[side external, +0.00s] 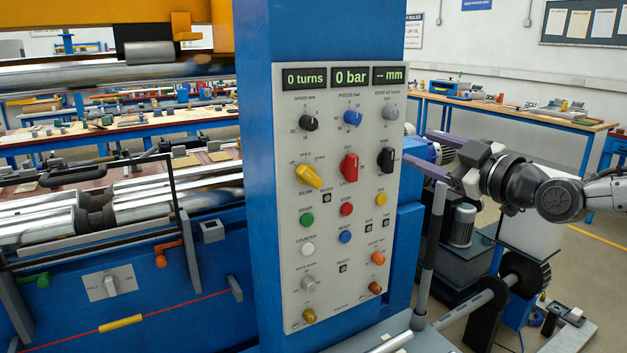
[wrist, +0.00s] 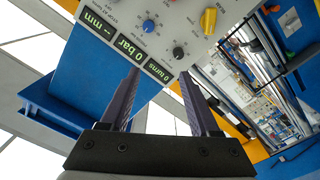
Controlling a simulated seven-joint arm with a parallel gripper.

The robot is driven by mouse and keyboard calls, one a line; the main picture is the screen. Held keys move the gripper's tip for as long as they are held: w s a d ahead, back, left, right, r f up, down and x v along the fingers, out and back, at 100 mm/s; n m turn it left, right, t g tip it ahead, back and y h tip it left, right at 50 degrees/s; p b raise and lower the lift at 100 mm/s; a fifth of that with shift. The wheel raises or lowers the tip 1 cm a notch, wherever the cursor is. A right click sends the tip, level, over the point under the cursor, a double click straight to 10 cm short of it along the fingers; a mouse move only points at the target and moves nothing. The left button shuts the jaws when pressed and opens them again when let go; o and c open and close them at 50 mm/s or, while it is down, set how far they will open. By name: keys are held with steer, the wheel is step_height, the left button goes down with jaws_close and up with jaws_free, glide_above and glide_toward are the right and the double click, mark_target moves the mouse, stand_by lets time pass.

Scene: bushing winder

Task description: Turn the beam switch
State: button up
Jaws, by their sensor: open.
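The grey control panel (side external: 330,240) stands on a blue column and carries several knobs. The lettering is too small to tell surely which is the beam switch. A yellow handle knob (side external: 308,176) sits tilted at mid-left, a red one (side external: 348,168) in the middle, and a black one (side external: 386,160) at the right. The yellow knob also shows in the wrist view (wrist: 209,20). My gripper (side external: 420,152) is at the panel's right edge, its purple fingers partly hidden. In the wrist view my gripper (wrist: 160,76) is open and empty, fingertips apart and near the displays' edge.
Displays (side external: 350,77) top the panel, with speed, blue and grey dials below. Several buttons fill its lower part. Metal rollers (side external: 140,205) lie left of the column. A motor (side external: 461,225) stands below my gripper.

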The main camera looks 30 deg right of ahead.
steer(key=w+a+f+t+h, duration=0.1)
steer(key=w+a+f, duration=0.15)
steer(key=w, duration=0.45)
steer(key=n+g+y, duration=0.1)
steer(key=n, duration=0.1)
glide_toward(313, 179)
steer(key=w, duration=0.9)
steer(key=shift+w+r, duration=0.15)
steer(key=shift+w, duration=0.25)
jaws_close()
